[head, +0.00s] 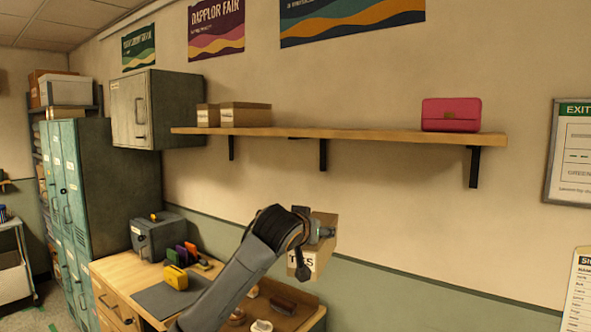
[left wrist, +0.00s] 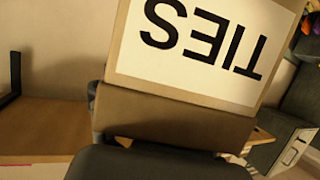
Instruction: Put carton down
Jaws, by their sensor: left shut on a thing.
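A brown carton (head: 325,250) with a white label reading TIES is held in the air in front of the wall, below the shelf. It looks tilted in the head view. My left gripper (head: 318,233) is shut on it, and the gripper partly hides it. In the left wrist view the carton (left wrist: 175,108) fills the upper middle, with its TIES label upside down. A dark part of my gripper (left wrist: 150,160) lies close in front of it. My right gripper is in neither view.
A wooden wall shelf (head: 350,133) holds two brown boxes (head: 245,115) at its left and a pink purse (head: 451,114) at its right, with clear room between. Below, a wooden desk (head: 115,268) bears a grey metal box (head: 158,238) and several small items. Teal lockers stand left.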

